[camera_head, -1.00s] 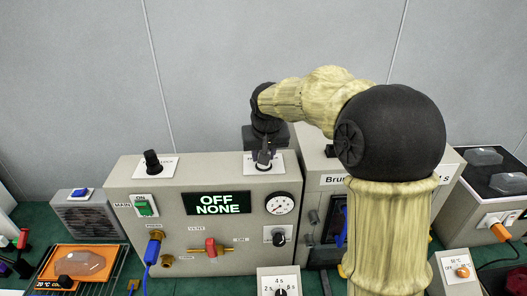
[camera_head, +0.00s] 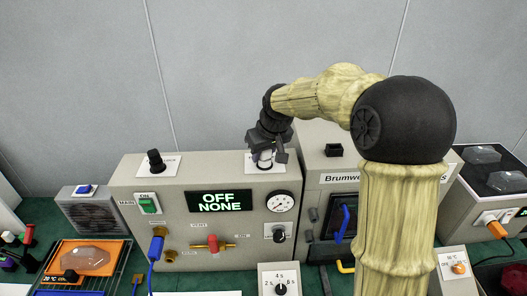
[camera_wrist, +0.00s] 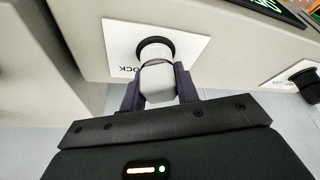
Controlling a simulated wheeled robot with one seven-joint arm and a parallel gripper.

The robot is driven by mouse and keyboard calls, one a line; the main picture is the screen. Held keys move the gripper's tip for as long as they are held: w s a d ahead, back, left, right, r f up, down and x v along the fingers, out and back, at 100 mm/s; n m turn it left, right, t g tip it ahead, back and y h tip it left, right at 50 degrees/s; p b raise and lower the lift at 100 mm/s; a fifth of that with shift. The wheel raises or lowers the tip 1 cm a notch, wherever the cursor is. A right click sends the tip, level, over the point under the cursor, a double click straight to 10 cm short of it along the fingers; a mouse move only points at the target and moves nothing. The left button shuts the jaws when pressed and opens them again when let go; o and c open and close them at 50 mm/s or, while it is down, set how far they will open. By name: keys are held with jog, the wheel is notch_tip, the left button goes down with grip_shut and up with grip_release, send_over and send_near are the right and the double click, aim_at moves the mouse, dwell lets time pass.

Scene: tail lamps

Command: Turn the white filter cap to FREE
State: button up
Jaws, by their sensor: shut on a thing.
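The white filter cap (camera_wrist: 158,80) shows in the wrist view between the two dark fingers of my gripper (camera_wrist: 158,92). The fingers are shut on its sides. The cap stands at a dark round collar (camera_wrist: 155,48) on a white label plate (camera_wrist: 185,45), where the letters "OCK" can be read. In the head view my gripper (camera_head: 265,152) is at the right end of the grey machine's top, with the white cap (camera_head: 264,157) just visible between the fingers. The cap's pointing direction and any FREE mark cannot be made out.
A black knob (camera_head: 155,160) stands at the left of the same top. The machine's display (camera_head: 218,201) reads "OFF NONE". A second grey box (camera_head: 318,160) with a black block (camera_head: 333,150) stands close on the right.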

jog(key=shift+s+f+n+g+y+p, duration=0.15)
jog(key=shift+n+g+y+p, duration=0.35)
jog(key=shift+n+p, duration=0.8)
jog(key=shift+a+f+n, duration=0.1)
jog(key=shift+n, duration=0.6)
jog(key=shift+s, duration=0.1)
jog(key=shift+s+f+n+g+y+p, duration=0.1)
jog(key=shift+n+g+y+p, duration=0.45)
jog(key=shift+n+p, duration=0.7)
jog(key=shift+n, duration=0.35)
jog(key=shift+f+b, duration=0.1)
jog(key=shift+b, duration=0.2)
